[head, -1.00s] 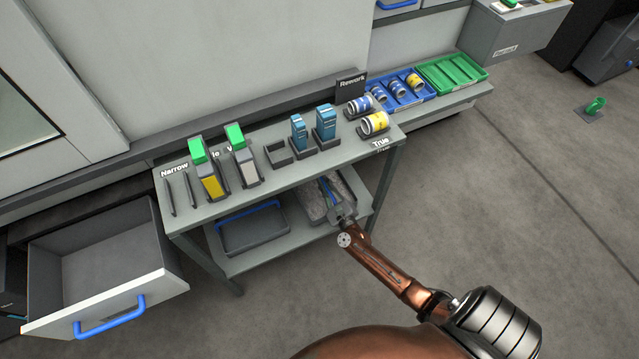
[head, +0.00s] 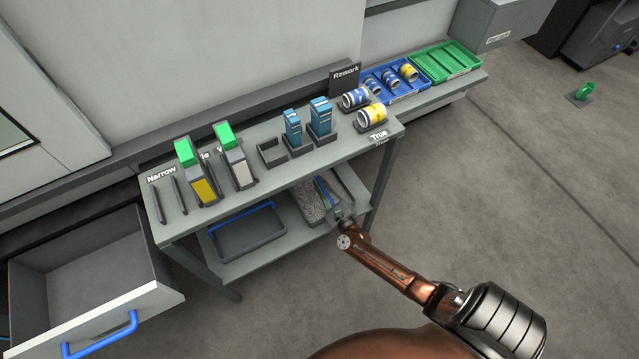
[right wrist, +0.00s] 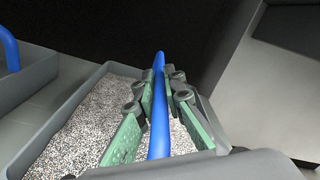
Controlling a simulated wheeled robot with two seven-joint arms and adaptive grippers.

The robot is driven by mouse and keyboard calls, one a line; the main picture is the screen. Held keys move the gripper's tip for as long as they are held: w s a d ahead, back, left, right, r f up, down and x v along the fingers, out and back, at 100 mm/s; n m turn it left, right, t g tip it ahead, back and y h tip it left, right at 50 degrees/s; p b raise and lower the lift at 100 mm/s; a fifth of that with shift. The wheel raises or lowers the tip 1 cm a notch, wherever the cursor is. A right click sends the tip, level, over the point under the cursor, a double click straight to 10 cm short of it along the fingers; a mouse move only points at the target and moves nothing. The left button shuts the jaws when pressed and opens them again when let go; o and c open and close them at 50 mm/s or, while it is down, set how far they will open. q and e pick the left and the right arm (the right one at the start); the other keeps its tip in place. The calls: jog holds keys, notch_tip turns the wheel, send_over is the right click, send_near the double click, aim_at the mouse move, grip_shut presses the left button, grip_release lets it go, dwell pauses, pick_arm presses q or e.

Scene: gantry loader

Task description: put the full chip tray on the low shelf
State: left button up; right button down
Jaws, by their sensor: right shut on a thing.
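The full chip tray (head: 308,203) is a grey tray filled with speckled metal chips, with a blue bar handle. It is at the low shelf (head: 275,257) of the grey bench, at the right, under the upper top. My right gripper (head: 330,200) is shut on its blue handle, and the right wrist view shows the green-padded fingers (right wrist: 160,90) on either side of the blue bar (right wrist: 159,130). Chips (right wrist: 100,120) fill the tray below the fingers. I cannot tell whether the tray rests on the shelf or hangs just above it. My left gripper is not in view.
An empty-looking dark tray (head: 250,252) with a blue handle stands left of the chip tray on the low shelf. The bench top (head: 235,205) above holds gauges and holders. A bench leg (head: 384,185) is close on the right. An open drawer (head: 150,300) juts out at left.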

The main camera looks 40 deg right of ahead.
aim_at(333, 204)
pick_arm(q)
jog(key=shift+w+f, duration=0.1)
pick_arm(e)
jog(key=shift+w+r, duration=0.1)
jog(key=shift+r, duration=0.15)
jog(key=c, duration=2)
grip_release()
jog(key=shift+f, duration=0.2)
jog(key=p+v, duration=0.2)
jog(key=v, duration=0.9)
jog(key=shift+a+r, duration=0.1)
jog(key=shift+s+a, duration=0.1)
jog(key=shift+s, duration=0.5)
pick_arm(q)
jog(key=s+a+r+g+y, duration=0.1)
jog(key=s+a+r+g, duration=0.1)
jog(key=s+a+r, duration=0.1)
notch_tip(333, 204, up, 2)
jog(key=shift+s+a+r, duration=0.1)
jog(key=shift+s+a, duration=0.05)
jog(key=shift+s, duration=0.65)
pick_arm(e)
jog(key=shift+a, duration=0.1)
